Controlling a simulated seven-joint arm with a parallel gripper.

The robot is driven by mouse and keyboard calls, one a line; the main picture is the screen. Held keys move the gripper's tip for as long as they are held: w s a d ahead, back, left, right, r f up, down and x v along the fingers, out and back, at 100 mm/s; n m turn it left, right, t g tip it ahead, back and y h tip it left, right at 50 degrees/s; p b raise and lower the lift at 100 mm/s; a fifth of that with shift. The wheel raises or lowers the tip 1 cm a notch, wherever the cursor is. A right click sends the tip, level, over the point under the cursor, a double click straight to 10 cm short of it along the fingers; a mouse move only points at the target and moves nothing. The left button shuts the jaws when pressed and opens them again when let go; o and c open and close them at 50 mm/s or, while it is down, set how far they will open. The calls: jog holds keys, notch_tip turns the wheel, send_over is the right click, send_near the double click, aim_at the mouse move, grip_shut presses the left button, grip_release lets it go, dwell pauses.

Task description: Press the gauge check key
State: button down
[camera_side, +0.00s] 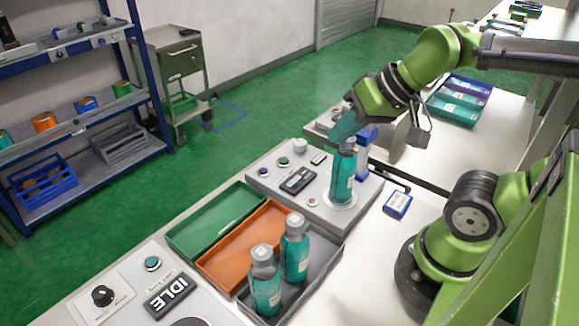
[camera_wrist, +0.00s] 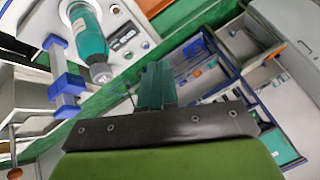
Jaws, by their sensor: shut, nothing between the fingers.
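A grey gauge panel (camera_side: 322,208) holds a dark display (camera_side: 297,181), a green key (camera_side: 284,161), a dark blue key (camera_side: 263,172), a white knob (camera_side: 300,145) and a small pale button (camera_side: 312,202). I cannot tell which is the gauge check key. A teal bottle (camera_side: 343,178) stands upright on its round plate; it also shows in the wrist view (camera_wrist: 87,35). My gripper (camera_side: 335,138) is shut and empty, its teal fingers above the panel's far side near the bottle's cap. The wrist view shows the fingers (camera_wrist: 155,82) apart from the bottle. I see no contact with a key.
A green tray (camera_side: 215,222), an orange tray (camera_side: 240,250) and a dark tray (camera_side: 318,265) with two bottles lie nearer. A blue-and-white box (camera_side: 398,205) lies right.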

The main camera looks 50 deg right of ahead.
jog(key=m+t, duration=0.2)
jog(key=m, duration=1.9)
send_over(287, 161)
notch_tip(287, 161, down, 10)
jog(key=shift+w+r, duration=0.1)
jog(key=shift+f, duration=4.4)
